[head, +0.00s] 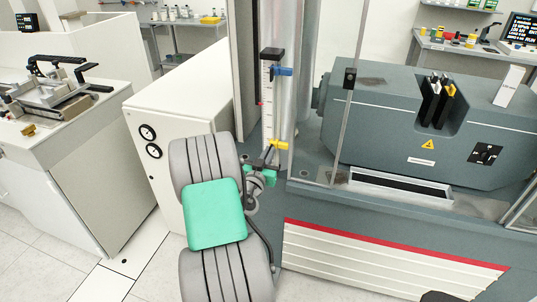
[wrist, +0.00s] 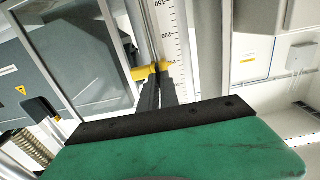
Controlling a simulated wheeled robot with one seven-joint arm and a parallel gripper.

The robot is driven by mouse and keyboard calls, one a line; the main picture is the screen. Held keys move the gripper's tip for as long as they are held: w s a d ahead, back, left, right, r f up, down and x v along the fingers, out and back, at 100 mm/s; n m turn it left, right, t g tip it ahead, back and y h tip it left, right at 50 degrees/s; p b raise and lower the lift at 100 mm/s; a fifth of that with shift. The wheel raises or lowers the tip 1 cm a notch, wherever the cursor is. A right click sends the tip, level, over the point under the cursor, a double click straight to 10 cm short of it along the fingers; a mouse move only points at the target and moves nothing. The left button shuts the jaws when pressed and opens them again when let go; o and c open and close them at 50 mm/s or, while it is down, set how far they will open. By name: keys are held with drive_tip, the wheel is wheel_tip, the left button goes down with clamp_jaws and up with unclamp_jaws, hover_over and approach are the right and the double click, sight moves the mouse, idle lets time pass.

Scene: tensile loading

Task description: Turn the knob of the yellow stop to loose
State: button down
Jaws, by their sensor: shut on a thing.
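The yellow stop (head: 279,145) sits low on the white scaled column (head: 267,100), below a blue stop (head: 283,71). In the wrist view the yellow stop (wrist: 143,73) crosses the rod beside the printed scale. My gripper (head: 268,158) is at the yellow stop, its two dark fingers (wrist: 160,80) reaching up to it. The fingers are close together and shut on the stop's knob, which they hide. I cannot tell which way the knob is turned.
A grey machine (head: 400,130) with a clear guard panel stands right of the column. A white cabinet (head: 175,130) with two round dials is at the left, close to my arm. A bench (head: 45,130) with a fixture stands farther left.

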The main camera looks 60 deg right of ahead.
drive_tip(key=shift+n, duration=0.4)
idle(0.3)
drive_tip(key=shift+w+f+n, duration=0.1)
drive_tip(key=shift+w+n, duration=0.05)
drive_tip(key=shift+n, duration=8.45)
drive_tip(key=c, duration=1.8)
unclamp_jaws()
drive_tip(key=shift+f, duration=0.1)
drive_tip(key=shift+o, duration=1)
